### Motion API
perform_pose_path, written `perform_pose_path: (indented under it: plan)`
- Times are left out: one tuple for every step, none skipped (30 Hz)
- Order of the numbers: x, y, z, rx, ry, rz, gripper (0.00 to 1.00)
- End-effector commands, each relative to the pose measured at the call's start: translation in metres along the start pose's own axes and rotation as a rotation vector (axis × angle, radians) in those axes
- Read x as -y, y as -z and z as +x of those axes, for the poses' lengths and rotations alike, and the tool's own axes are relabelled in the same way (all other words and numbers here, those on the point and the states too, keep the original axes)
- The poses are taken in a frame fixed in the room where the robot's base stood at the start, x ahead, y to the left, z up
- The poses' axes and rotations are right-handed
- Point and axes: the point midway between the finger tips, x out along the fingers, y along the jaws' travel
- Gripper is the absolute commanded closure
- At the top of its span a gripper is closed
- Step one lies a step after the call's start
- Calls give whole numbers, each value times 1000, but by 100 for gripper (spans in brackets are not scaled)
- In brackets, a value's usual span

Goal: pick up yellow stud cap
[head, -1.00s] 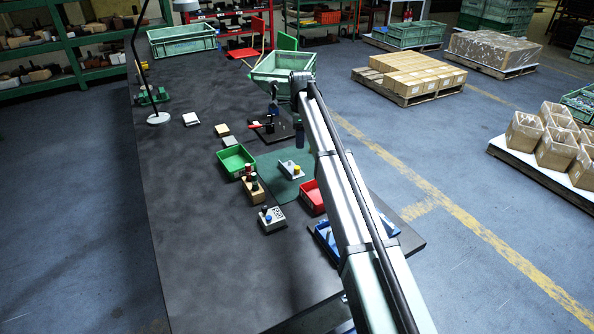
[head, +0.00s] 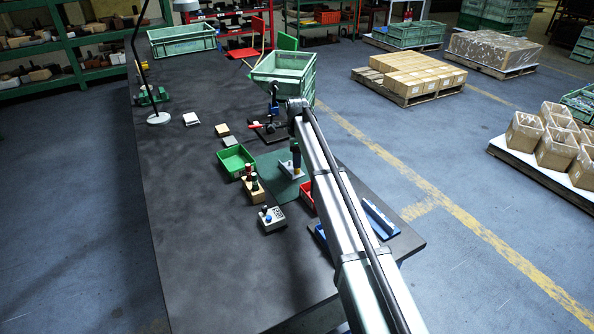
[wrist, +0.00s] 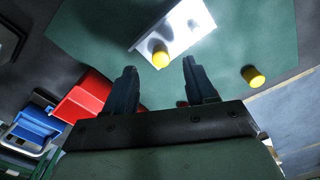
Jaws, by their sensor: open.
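One yellow stud cap (wrist: 160,59) sits at the edge of a pale metal bracket (wrist: 178,27). A second yellow cap (wrist: 253,76) stands apart on the green mat to the right. My gripper (wrist: 158,66) is open and empty, its fingertips pointing toward the first cap, with a finger to either side of it in the picture. Whether they are at its height, I cannot tell. In the head view my gripper (head: 296,164) is over the mat beside the bracket (head: 286,170), and no yellow cap shows clearly behind my arm.
The mat (wrist: 90,35) lies under the bracket. A red bin (wrist: 88,97) and a blue part (wrist: 35,128) are at left in the wrist view. In the head view a green bin (head: 236,160), a wooden block with pegs (head: 254,192) and a grey box (head: 271,219) stand left of the mat.

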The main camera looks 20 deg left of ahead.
Motion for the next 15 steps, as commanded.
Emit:
perform_pose_path:
  plan:
    - [0,0,6,0,-1,0,44]
    - [0,-1,10,0,-1,0,44]
    - [1,-1,15,0,-1,0,44]
    - [1,-1,19,0,-2,0,44]
    - [1,-2,23,0,-2,0,44]
    - [1,-2,28,0,-2,0,44]
    - [1,-2,32,0,-2,0,44]
    - [1,-2,36,0,-1,0,44]
    - [1,-2,40,0,-1,0,44]
    - [1,-2,42,0,-1,0,44]
    - [1,-2,44,0,-1,0,44]
    - [1,-2,45,0,-1,0,44]
    - [1,-2,46,0,-1,0,44]
    - [1,-2,46,0,0,0,44]
    - [1,-2,45,0,0,0,44]
